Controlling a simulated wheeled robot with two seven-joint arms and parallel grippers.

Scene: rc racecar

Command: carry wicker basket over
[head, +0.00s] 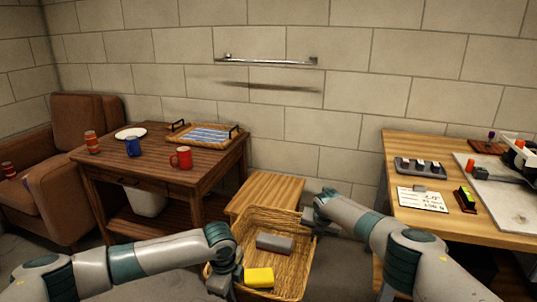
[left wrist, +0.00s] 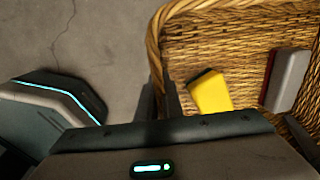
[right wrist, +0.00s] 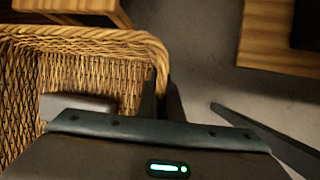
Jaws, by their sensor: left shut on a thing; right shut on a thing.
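The wicker basket (head: 295,262) is in the lower middle of the head view, between my two arms. It holds a yellow block (head: 259,277) and a grey block with a dark red side (head: 275,242). My left gripper (head: 225,280) is shut on the basket's left wall; in the left wrist view its fingers (left wrist: 162,98) sit at the rim. My right gripper (head: 313,222) is shut on the basket's right side; in the right wrist view its fingers (right wrist: 165,103) are at the rim's corner. The basket's underside is hidden.
A small wooden stand (head: 268,190) is just behind the basket. A dark wooden table (head: 215,160) with mugs, a plate and a tray stands left. A light wooden workbench (head: 400,150) with tools stands right. A brown armchair (head: 60,200) is far left.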

